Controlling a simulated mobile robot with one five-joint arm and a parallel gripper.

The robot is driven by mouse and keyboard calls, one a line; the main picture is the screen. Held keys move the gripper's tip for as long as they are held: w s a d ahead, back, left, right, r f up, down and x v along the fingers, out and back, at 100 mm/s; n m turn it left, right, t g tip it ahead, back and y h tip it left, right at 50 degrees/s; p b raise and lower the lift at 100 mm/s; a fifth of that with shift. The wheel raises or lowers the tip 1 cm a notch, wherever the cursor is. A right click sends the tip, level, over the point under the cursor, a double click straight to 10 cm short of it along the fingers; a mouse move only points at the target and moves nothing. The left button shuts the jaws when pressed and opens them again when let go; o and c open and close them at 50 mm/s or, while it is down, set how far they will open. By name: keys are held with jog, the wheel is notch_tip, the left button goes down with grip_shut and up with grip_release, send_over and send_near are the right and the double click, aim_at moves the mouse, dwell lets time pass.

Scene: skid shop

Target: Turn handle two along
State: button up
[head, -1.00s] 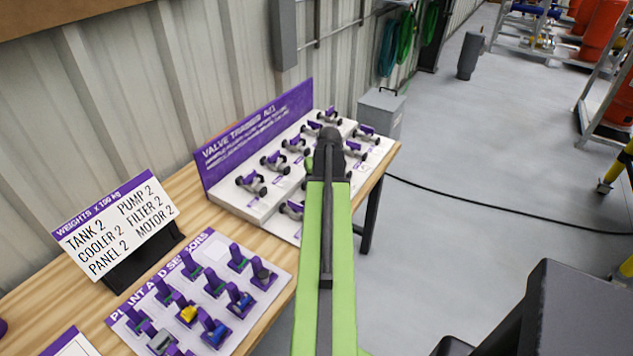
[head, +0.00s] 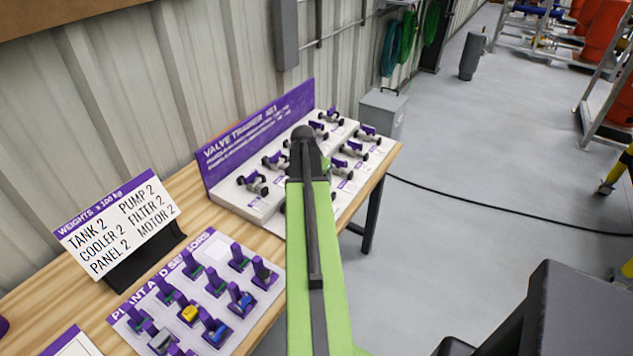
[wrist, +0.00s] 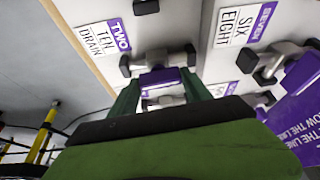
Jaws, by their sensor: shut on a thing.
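In the wrist view, my gripper (wrist: 161,92) has its two green fingers either side of a purple valve handle (wrist: 160,76) and is shut on it. The handle sits across a grey valve body (wrist: 172,57) with dark round ends. A purple label reading TWO (wrist: 119,35) lies beside this valve, with a white card reading TEN DRAIN. In the head view, the valve trainer board (head: 228,193) stands on the bench; my arm hides the gripper and the held handle there.
Other valves with purple handles stand close around, one by the label SEVEN (wrist: 265,18). A board of plant and sensor pieces (head: 262,310) and a weights sign (head: 118,228) are on the wooden bench (head: 182,200). Open floor lies to the right.

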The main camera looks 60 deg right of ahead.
jog(key=shift+m, duration=0.4)
jog(key=o, duration=1.4)
jog(key=shift+c, duration=0.2)
jog(key=p+v, duration=1.6)
jog(key=v, duration=0.1)
jog(key=shift+w+a+r, duration=0.15)
jog(key=shift+w, duration=0.05)
